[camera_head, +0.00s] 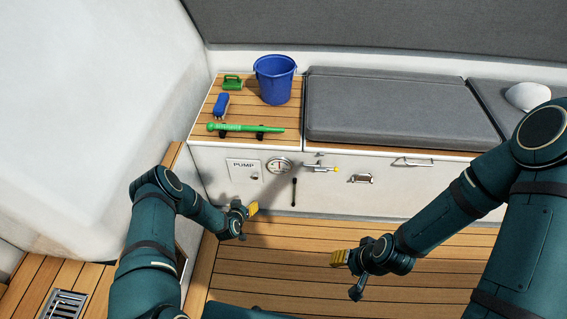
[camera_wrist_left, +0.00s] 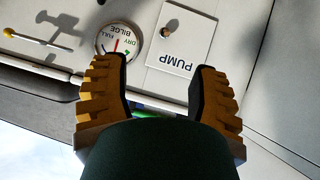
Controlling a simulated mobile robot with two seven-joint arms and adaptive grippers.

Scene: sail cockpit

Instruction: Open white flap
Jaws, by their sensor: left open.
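A white square flap marked PUMP (camera_head: 240,168) sits in the white front of the bench locker and looks closed. In the left wrist view the flap (camera_wrist_left: 183,45) appears upside down, with a small round knob (camera_wrist_left: 171,26) on it. My left gripper (camera_head: 250,209) is below the flap in the head view. In the left wrist view my left gripper (camera_wrist_left: 160,68) is open and empty, its yellow fingers apart, with the flap beyond the fingertips. My right gripper (camera_head: 339,257) hangs over the floor, away from the flap; its opening does not show clearly.
A round bilge gauge (camera_head: 279,166) and a yellow-tipped lever (camera_head: 322,168) are right of the flap. The wooden floor (camera_head: 300,285) is clear.

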